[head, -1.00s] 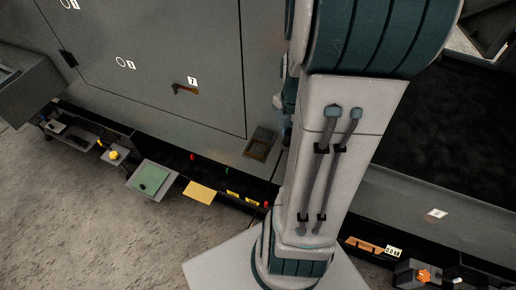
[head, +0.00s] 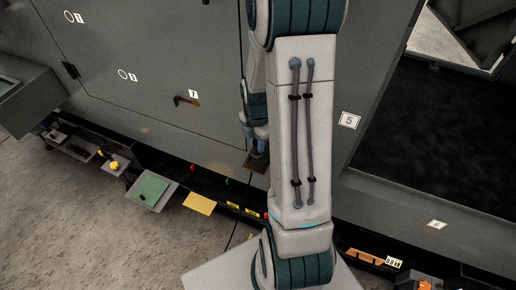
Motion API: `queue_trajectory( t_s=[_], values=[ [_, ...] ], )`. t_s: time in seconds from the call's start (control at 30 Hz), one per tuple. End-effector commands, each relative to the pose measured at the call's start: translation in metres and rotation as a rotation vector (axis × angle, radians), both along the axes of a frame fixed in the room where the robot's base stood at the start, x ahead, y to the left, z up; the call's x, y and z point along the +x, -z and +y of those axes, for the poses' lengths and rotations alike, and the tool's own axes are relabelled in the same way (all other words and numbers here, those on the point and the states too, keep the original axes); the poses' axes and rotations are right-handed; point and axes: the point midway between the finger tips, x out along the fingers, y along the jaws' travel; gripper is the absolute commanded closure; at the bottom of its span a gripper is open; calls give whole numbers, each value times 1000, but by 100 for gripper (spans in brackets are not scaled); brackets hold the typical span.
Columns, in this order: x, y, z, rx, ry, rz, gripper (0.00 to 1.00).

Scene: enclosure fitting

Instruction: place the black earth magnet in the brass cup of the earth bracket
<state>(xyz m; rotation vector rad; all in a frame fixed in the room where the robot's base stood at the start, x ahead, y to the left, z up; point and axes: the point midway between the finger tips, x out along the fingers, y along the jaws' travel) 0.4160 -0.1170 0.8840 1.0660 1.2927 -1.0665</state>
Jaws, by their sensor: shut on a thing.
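The brown-brass earth bracket (head: 254,166) is on the grey cabinet front, just left of my forearm, which partly covers it. My gripper (head: 259,147) is at the bracket, at its upper part, pointing down. It is shut on a small dark thing at its fingertips, which I take for the black earth magnet; its outline is too small and shaded to make out. I cannot tell whether it touches the brass cup, and the cup itself is not clear.
The grey cabinet door with a red-brown handle (head: 186,101) lies to the left. Below are a green pad on a tray (head: 152,190), a yellow card (head: 199,203) and several small coloured parts. A dark open compartment (head: 450,130) is at the right.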

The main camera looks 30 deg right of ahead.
Motion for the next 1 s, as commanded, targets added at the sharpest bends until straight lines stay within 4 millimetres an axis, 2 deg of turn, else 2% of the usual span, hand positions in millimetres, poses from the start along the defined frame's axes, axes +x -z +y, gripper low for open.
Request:
queue_trajectory(
  t_s=[0.4, 0.8, 0.83, 0.9, 1.0],
  values=[
    [0, 39, 0, 1, 2, 2, 100],
    [0, 45, 0, 0, 2, 0, 100],
    [0, 45, 0, 0, 2, 0, 75],
    [0, 44, 0, 0, 2, 0, 56],
    [0, 44, 0, 0, 2, 0, 56]
  ],
)
